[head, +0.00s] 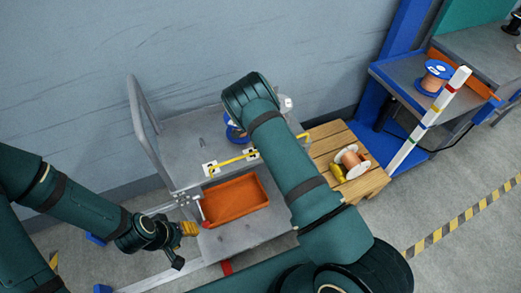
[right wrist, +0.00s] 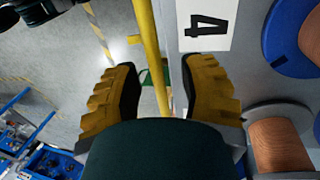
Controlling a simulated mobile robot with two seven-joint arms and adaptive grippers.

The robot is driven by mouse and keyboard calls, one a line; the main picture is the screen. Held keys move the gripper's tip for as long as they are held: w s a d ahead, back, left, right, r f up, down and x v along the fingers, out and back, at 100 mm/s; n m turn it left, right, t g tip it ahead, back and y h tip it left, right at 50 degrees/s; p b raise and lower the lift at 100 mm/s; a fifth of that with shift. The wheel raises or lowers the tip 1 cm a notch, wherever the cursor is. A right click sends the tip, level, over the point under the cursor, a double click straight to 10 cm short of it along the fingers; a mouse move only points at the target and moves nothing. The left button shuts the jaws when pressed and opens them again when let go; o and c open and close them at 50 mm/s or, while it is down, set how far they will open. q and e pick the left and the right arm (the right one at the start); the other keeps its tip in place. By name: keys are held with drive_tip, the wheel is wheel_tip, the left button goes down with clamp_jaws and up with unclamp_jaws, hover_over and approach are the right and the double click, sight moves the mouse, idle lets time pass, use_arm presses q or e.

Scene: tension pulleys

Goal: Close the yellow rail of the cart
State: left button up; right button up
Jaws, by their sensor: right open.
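The grey cart (head: 185,150) stands against the wall in the head view. Its yellow rail (head: 232,160) runs along the front edge of the top shelf, and my right arm hides its middle. In the right wrist view the yellow rail (right wrist: 149,50) passes between the two yellow fingers of my right gripper (right wrist: 163,95), which is open. I cannot tell whether the fingers touch it. In the head view the right gripper is hidden by its own arm. My left gripper (head: 188,229) is left of the orange bin, near the cart's lower front; its opening is unclear.
An orange bin (head: 247,194) sits on the cart's lower shelf. A blue spool (head: 234,131) is on the top shelf, partly hidden. A wooden pallet (head: 329,141) with a copper spool (head: 352,162) stands to the right. A blue workbench (head: 393,76) is farther right.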

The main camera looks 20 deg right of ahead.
drive_tip(key=v, duration=1.1)
drive_tip(key=shift+r, duration=0.3)
drive_tip(key=s+a+f+n+t+y, duration=0.1)
drive_tip(key=s+a+f+n, duration=0.1)
drive_tip(key=s+f+n, duration=0.35)
drive_tip(key=s+a+f+n, duration=0.1)
drive_tip(key=s+f+n, duration=0.15)
drive_tip(key=s, duration=0.65)
drive_tip(key=s+a+r+n+t+y, duration=0.3)
drive_tip(key=s+a+n, duration=0.5)
drive_tip(key=s, duration=0.5)
drive_tip(key=a+r, duration=0.1)
drive_tip(key=a, duration=0.1)
drive_tip(key=shift+a, duration=0.4)
drive_tip(key=shift+r, duration=0.1)
